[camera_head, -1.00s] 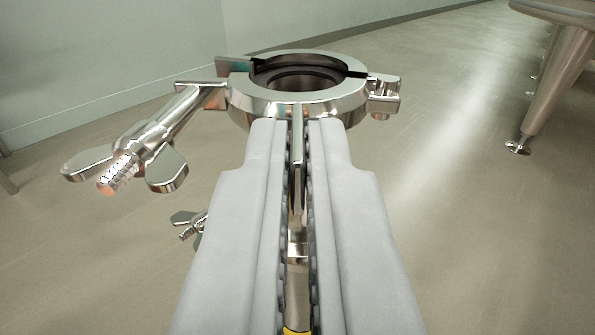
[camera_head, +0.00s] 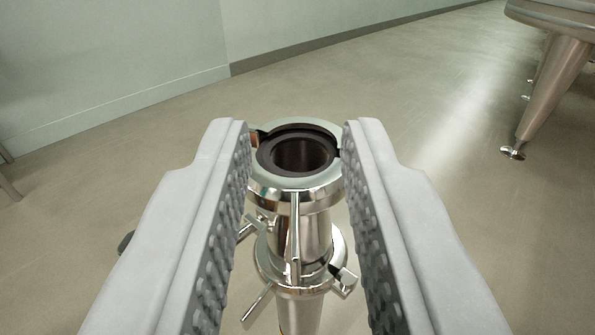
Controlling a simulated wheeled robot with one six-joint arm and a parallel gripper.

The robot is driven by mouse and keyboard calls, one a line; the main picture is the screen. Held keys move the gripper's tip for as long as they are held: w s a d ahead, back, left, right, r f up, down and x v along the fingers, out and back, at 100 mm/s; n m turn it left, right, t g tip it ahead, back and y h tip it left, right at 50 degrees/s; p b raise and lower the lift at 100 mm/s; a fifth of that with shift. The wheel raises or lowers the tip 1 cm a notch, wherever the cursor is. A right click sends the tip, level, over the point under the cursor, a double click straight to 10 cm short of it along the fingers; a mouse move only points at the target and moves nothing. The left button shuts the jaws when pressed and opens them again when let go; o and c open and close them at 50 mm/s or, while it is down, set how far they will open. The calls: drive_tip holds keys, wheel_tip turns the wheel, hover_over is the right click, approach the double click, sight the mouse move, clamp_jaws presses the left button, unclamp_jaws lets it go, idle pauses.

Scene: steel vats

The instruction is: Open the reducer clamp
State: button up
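The reducer clamp, a shiny steel ring (camera_head: 318,190), sits around the top of an upright steel pipe with a dark round opening (camera_head: 303,155). A thin upright tab (camera_head: 294,235) hangs from its near side. My gripper (camera_head: 295,130) is open, its two grey ridged fingers apart on either side of the ring, with nothing held. The ring's left and right ends, with any bolt and wing nut there, are hidden behind the fingers.
A vat's steel leg (camera_head: 552,85) stands on the floor at the upper right. A pale wall (camera_head: 110,60) is at the back left. The floor between is clear.

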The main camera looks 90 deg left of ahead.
wheel_tip(320, 180, up, 6)
drive_tip(key=shift+f, duration=0.1)
drive_tip(key=shift+d, duration=0.1)
idle(0.3)
drive_tip(key=h, duration=0.5)
approach(295, 242)
drive_tip(key=x, duration=0.9)
idle(0.3)
clamp_jaws()
idle(1.4)
